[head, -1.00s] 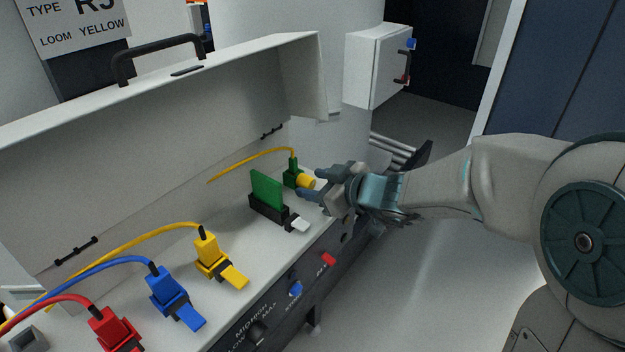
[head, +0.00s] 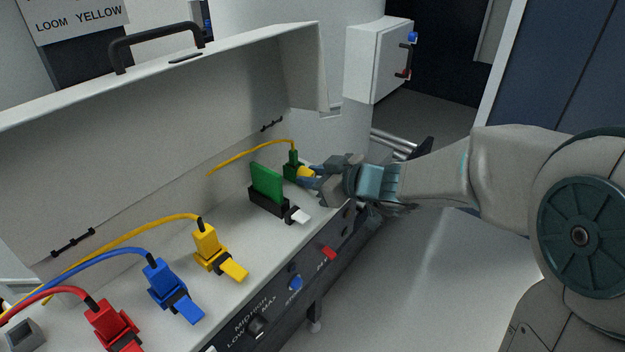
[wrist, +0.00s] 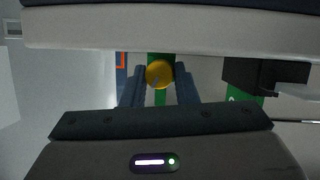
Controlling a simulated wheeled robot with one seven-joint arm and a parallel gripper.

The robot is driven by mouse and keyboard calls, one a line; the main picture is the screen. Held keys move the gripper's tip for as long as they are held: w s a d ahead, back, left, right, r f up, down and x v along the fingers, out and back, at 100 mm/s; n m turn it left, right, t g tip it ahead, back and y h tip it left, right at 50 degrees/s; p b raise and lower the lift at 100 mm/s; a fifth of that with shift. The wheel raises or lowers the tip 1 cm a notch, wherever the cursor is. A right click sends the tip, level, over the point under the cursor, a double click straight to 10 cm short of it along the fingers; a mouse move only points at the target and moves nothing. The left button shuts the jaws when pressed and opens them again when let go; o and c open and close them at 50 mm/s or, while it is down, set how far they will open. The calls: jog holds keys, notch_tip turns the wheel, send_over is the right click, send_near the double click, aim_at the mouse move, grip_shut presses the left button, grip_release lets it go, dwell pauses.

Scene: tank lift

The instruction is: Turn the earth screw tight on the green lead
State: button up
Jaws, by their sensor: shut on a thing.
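The green earth lead plug (head: 291,169) sits at the far end of the white panel, with a yellow-sheathed cable rising from its top. The yellow earth screw (head: 304,171) faces out of its side. My gripper (head: 309,178) reaches in from the right and is shut on the earth screw, its fingers covering part of it. In the wrist view the round yellow screw head (wrist: 160,74) lies between the two dark fingers, in front of the green plug (wrist: 159,100).
A green card in a black holder (head: 267,184) with a white lever stands close by. Yellow (head: 207,246), blue (head: 165,284) and red (head: 110,322) plugs line the near panel. The raised lid (head: 180,130) stands behind. Open floor lies to the right.

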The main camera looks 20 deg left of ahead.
jog(key=shift+w+f+b, duration=0.1)
jog(key=shift+b, duration=0.65)
jog(key=m+g+b, duration=0.1)
jog(key=m+b, duration=0.1)
jog(key=shift+w+d+g+b, duration=0.1)
jog(key=shift+g+b, duration=0.2)
jog(key=shift+m, duration=0.3)
jog(key=shift+r, duration=0.2)
jog(key=o, duration=1)
jog(key=v, duration=0.4)
jog(key=b+v, duration=0.1)
jog(key=v, duration=0.8)
jog(key=shift+d+f, duration=0.1)
jog(key=shift+d, duration=0.45)
